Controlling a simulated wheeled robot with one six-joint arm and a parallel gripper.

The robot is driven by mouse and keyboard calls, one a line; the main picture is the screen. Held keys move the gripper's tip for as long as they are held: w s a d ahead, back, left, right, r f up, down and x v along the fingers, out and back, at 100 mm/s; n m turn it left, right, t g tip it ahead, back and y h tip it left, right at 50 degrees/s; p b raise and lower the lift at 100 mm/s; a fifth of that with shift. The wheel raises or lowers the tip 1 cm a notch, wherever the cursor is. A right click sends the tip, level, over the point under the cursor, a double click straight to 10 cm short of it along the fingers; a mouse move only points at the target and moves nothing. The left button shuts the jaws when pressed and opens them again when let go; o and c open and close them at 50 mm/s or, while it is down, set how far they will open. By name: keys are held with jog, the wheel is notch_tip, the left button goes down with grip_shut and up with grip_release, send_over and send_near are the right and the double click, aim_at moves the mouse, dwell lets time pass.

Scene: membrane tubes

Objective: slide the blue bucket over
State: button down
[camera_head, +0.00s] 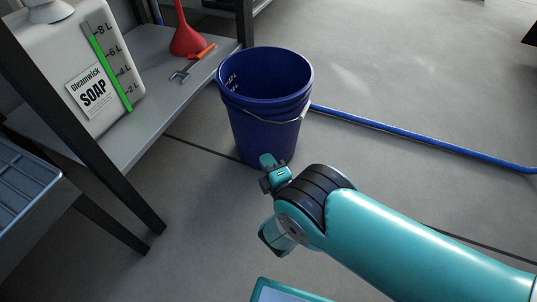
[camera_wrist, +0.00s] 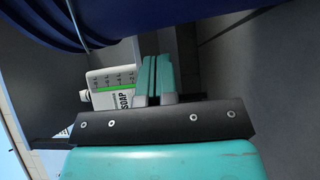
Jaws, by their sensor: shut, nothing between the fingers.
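The blue bucket (camera_head: 264,105) stands upright on the grey floor beside the shelf, with its wire handle hanging down on its right front side. It looks empty as far as I see inside. In the wrist view the bucket (camera_wrist: 190,15) fills the top edge, close to the fingers. My gripper (camera_head: 266,160) is at the bucket's lower front in the head view. Its fingers (camera_wrist: 156,75) are shut together with nothing between them. I cannot tell whether they touch the bucket.
A low shelf (camera_head: 160,50) at the left holds a white soap container (camera_head: 75,60), a red funnel (camera_head: 186,40) and an orange-handled tool (camera_head: 198,57). A blue hose (camera_head: 420,137) lies behind the bucket to the right. Open floor (camera_head: 400,80) lies right of the bucket.

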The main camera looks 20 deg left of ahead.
aim_at(264, 138)
jog(key=w+b, duration=0.1)
jog(key=w+a+b, duration=0.1)
jog(key=w+b, duration=0.1)
jog(key=w, duration=0.1)
jog(key=shift+w+a+f, duration=0.1)
jog(key=shift+a, duration=0.15)
jog(key=shift+w+b, duration=0.5)
jog(key=shift+w, duration=0.25)
